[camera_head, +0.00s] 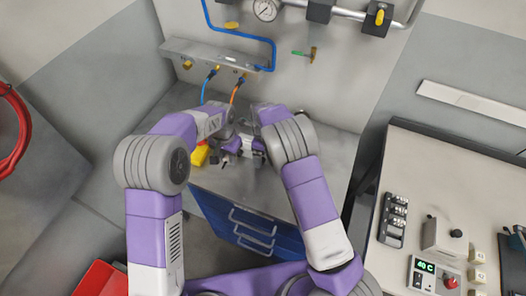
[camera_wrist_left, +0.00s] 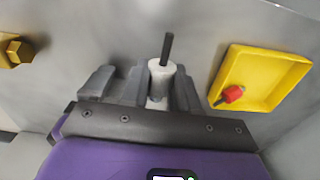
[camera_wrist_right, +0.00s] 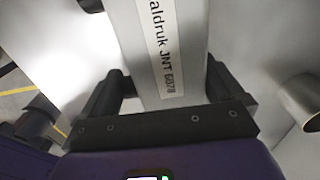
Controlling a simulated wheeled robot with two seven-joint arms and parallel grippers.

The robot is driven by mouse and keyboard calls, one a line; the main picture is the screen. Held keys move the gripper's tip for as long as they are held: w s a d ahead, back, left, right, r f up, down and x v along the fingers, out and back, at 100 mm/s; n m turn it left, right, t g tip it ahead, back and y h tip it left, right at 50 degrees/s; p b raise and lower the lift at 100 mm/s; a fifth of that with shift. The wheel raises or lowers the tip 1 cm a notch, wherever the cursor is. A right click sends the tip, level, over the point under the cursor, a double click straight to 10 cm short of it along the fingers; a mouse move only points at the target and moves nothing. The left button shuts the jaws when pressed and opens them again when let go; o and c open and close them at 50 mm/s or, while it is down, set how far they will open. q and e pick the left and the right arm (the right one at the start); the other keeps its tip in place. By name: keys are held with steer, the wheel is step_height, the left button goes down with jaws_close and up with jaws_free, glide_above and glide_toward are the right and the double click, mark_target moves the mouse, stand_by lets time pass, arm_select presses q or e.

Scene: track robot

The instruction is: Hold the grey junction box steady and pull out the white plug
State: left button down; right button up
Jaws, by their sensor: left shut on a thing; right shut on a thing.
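The white plug (camera_wrist_left: 160,75) stands between the fingers of my left gripper (camera_wrist_left: 158,85) in the left wrist view, with a black cable (camera_wrist_left: 167,47) rising from its top. My left gripper is shut on it. The grey junction box (camera_wrist_right: 145,45), with a printed label, runs up between the fingers of my right gripper (camera_wrist_right: 163,82) in the right wrist view. My right gripper is shut on the box. In the head view both hands meet over the worktop and mostly hide box and plug. I cannot tell whether the plug is seated in the box.
A yellow tray (camera_wrist_left: 262,78) with a red piece (camera_wrist_left: 231,95) in it lies right of the plug in the left wrist view. Behind the hands are a wall manifold (camera_head: 205,55) with blue and orange hoses. A control bench (camera_head: 440,170) stands at the right.

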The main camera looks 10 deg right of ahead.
arm_select(q)
steer(key=shift+r, duration=0.45)
